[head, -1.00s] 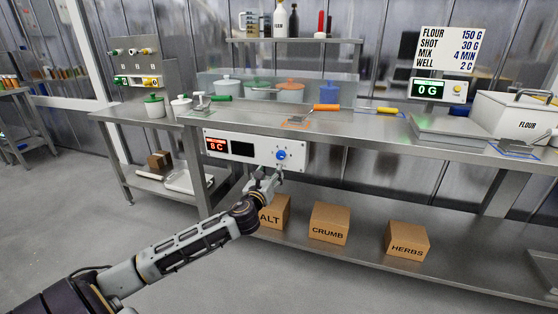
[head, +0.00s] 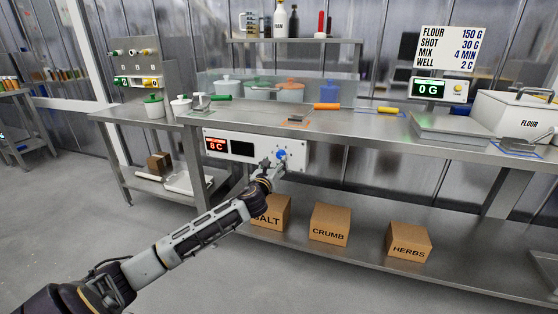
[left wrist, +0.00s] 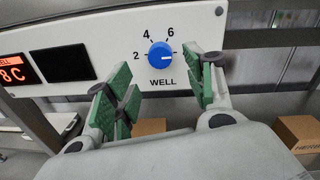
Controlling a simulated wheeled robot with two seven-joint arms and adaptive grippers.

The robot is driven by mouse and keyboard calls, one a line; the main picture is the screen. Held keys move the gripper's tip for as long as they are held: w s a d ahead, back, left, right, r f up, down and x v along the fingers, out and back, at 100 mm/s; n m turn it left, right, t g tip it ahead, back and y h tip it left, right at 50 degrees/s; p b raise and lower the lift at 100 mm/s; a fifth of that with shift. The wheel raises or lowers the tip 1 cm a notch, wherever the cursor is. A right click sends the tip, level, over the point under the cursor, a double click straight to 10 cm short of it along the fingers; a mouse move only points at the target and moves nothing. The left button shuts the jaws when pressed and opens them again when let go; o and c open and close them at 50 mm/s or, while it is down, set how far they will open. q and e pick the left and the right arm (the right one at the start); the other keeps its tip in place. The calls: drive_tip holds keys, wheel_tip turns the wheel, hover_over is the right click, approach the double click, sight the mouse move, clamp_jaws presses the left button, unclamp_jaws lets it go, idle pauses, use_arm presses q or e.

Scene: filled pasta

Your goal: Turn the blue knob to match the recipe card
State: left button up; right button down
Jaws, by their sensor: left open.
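The blue knob (head: 281,155) sits on a white panel (head: 214,135) at the bench's front. In the left wrist view the blue knob (left wrist: 159,55) is above the word WELL, with 2, 4 and 6 around it. Its white mark points right; any number there is hidden by a finger. The red display (left wrist: 13,72) reads 8 C. The recipe card (head: 448,48) reads FLOUR 150 G, SHOT 30 G, MIX 4 MIN, WELL 2 C. My left gripper (head: 273,165) is open and empty just in front of the knob, its green-padded fingers (left wrist: 163,86) apart to either side. My right gripper is not in view.
Boxes marked SALT (head: 271,213), CRUMB (head: 330,224) and HERBS (head: 408,242) stand on the shelf below. A dark blank display (left wrist: 64,63) is left of the knob. Tools and a scale (head: 437,128) are on the bench top above.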

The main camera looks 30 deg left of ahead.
sight(280, 156)
use_arm(q)
drive_tip(key=shift+x, duration=0.95)
drive_tip(key=shift+b+x, duration=0.5)
drive_tip(key=shift+x, duration=1.05)
drive_tip(key=shift+w+a+b, duration=0.1)
drive_tip(key=shift+w+b, duration=0.25)
drive_tip(key=shift+w, duration=0.05)
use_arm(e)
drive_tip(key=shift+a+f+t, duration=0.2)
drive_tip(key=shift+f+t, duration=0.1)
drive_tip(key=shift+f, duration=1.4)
use_arm(q)
drive_tip(key=c, duration=1)
drive_tip(key=shift+c, duration=0.2)
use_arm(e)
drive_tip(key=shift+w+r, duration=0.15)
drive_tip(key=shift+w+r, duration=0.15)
